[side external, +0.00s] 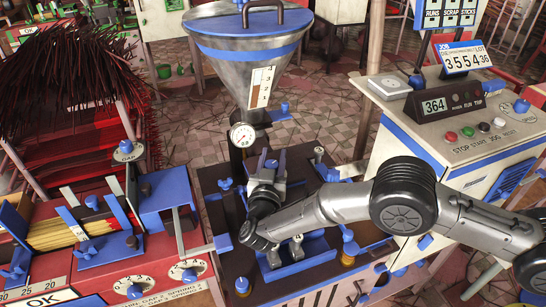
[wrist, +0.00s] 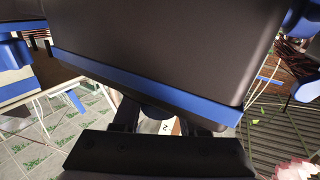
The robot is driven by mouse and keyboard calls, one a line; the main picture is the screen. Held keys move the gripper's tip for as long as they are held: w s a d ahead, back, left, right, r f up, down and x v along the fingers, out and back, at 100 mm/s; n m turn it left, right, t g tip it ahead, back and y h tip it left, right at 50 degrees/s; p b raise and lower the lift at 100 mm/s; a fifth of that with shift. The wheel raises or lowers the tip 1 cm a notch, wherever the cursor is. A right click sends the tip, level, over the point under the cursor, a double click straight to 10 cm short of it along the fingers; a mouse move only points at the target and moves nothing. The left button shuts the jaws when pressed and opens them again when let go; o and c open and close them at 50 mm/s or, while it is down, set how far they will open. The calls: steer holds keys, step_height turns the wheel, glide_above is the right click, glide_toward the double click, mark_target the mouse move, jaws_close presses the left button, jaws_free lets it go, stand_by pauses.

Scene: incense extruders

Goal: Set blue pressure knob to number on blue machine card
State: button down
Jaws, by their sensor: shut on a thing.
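My gripper (side external: 268,168) is at the blue-and-black machine in the middle, below the steel hopper (side external: 250,60) and its round gauge (side external: 242,135). It is shut on a small part that I take to be the blue pressure knob; the fingers hide most of it, and its setting cannot be read. In the wrist view, a dark housing with a blue edge band (wrist: 150,85) fills the top. A white strip with a "2" (wrist: 165,128) shows between the fingers.
A red machine (side external: 110,260) with dials and incense sticks stands at left. Blue clamps and posts crowd the middle deck.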

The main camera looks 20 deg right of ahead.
steer(key=shift+c, duration=2.2)
jaws_free()
steer(key=shift+s, duration=0.1)
steer(key=v, duration=1.3)
steer(key=shift+s, duration=0.25)
steer(key=shift+a, duration=0.15)
